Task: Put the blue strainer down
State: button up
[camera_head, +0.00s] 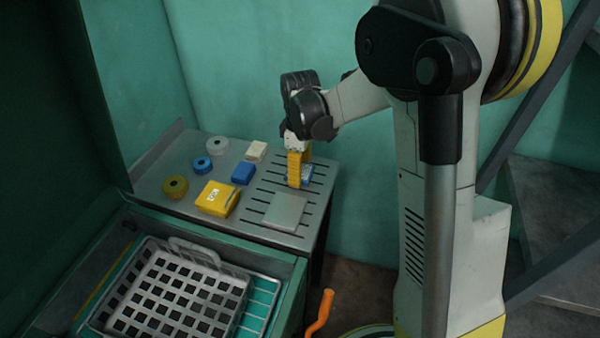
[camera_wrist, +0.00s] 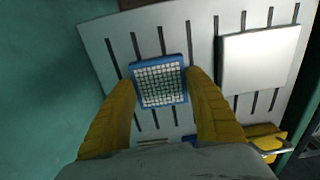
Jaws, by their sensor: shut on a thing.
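The blue strainer, a small square with a blue frame and a pale mesh, shows in the wrist view (camera_wrist: 160,82) between the two yellow fingers of my gripper (camera_wrist: 162,76). My gripper is shut on its sides. In the head view the strainer (camera_head: 308,173) shows partly behind the yellow fingers of my gripper (camera_head: 299,178), at the slotted right part of the grey worktop (camera_head: 257,212). The strainer is over the slots, at or close above the surface. I cannot tell whether it touches the surface.
A pale square plate (camera_head: 285,211) lies nearer on the slotted area. A yellow box (camera_head: 217,198), a blue block (camera_head: 243,173), a cream block (camera_head: 256,151) and several round rolls stand to the left. A grey basket (camera_head: 178,290) sits in front, below the worktop.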

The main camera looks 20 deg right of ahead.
jog(key=shift+f, duration=0.1)
jog(key=o, duration=1.4)
jog(key=shift+c, duration=0.2)
notch_tip(320, 180, up, 12)
jog(key=p, duration=0.4)
jog(key=s+r+m+t, duration=0.3)
jog(key=s+m, duration=0.2)
jog(key=s, duration=0.5)
jog(key=s+r+m+t, duration=0.4)
jog(key=s+m, duration=0.1)
jog(key=s, duration=0.5)
jog(key=shift+m, duration=0.4)
